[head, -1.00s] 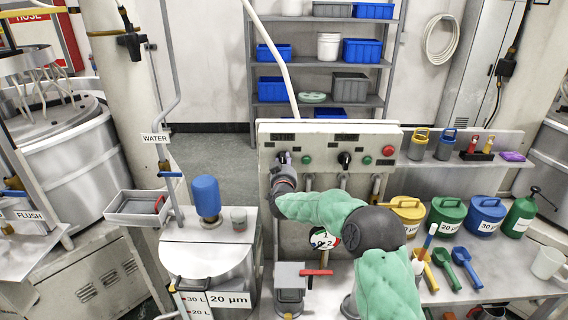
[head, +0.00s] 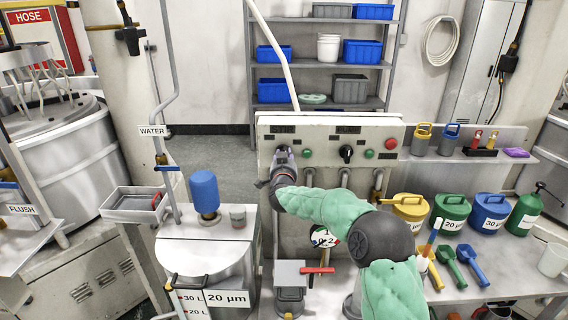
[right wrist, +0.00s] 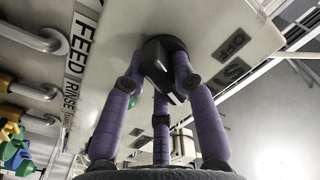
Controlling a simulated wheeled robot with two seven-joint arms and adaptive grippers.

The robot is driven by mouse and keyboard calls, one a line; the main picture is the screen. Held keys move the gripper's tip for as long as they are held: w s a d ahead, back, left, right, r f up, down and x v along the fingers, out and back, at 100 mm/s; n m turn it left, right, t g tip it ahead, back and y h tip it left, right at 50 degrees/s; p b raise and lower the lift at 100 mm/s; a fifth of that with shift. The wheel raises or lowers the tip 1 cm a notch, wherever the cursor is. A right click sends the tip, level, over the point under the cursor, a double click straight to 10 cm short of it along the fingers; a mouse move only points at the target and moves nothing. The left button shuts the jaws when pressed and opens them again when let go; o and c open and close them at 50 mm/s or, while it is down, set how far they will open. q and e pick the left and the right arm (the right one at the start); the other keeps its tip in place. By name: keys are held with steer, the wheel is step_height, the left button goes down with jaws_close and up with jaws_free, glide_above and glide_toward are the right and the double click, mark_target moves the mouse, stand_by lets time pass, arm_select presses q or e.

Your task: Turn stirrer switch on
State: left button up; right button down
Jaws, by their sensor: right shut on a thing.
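The stirrer switch is a black rotary knob (right wrist: 158,62) at the left end of a pale control panel (head: 325,130). In the right wrist view its grip bar lies tilted, and a label reading OFF (right wrist: 231,45) is beside it. My right gripper (head: 282,158) covers most of the knob in the head view. In the right wrist view my right gripper (right wrist: 163,72) has its purple fingers closed around the knob, with the tips near the panel. I cannot tell which setting the knob points to. My left gripper is out of view.
A second black knob (head: 346,153), a green button (head: 307,153) and a red button (head: 391,143) sit right of the switch. Pipes run below the panel.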

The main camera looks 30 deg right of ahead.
steer(key=m+b, duration=0.2)
steer(key=m, duration=0.1)
steer(key=m+b, duration=0.1)
steer(key=shift+f, duration=0.25)
steer(key=shift+r+m+b, duration=0.1)
steer(key=shift+m+b, duration=1.05)
steer(key=shift+m, duration=0.25)
steer(key=c, duration=1)
jaws_free()
steer(key=shift+a, duration=0.1)
steer(key=v, duration=1.2)
